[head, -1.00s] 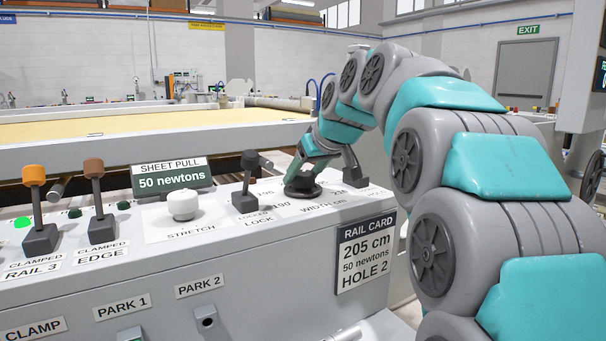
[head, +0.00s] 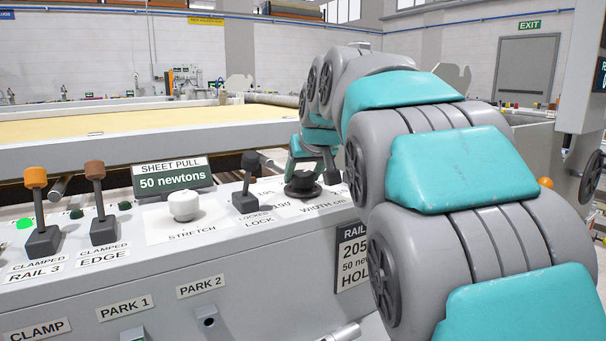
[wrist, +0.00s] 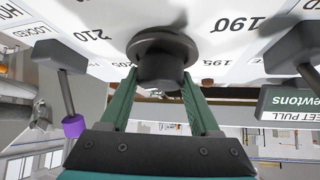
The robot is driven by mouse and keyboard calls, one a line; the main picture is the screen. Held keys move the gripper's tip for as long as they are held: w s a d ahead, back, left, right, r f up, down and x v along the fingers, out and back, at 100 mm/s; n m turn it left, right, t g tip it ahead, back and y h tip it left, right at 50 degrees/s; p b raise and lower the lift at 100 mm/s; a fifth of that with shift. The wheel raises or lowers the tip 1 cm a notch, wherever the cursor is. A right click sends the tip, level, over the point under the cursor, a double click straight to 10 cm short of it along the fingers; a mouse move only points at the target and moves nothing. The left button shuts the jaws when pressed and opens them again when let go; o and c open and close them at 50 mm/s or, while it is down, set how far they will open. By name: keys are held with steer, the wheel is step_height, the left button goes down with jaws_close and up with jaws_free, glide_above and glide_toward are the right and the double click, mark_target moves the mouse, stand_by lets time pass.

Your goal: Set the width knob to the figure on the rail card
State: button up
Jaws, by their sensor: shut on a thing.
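The black width knob (head: 303,187) stands on the white dial plate, beside the WIDTH cm label. In the wrist view the knob (wrist: 162,58) sits between the green fingers of my gripper (wrist: 160,78), which is shut on it. Upside-down figures such as 210 and 190 show on the dial around it. I cannot make out where the knob points. The rail card (head: 352,258) on the panel front is partly covered by my arm; 205 still shows on it. My gripper (head: 304,168) also shows in the head view, at the knob.
The black LOCK lever (head: 247,185) stands left of the knob, then the white STRETCH knob (head: 183,205) and the SHEET PULL display (head: 172,180) reading 50 newtons. Orange-topped RAIL 3 (head: 37,205) and brown-topped EDGE (head: 97,205) levers stand further left. A purple-tipped lever (wrist: 70,110) is near my gripper.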

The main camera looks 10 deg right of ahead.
steer(key=o, duration=1.4)
steer(key=shift+c, duration=0.2)
steer(key=v, duration=0.8)
steer(key=shift+b, duration=0.35)
steer(key=shift+w+f, duration=0.1)
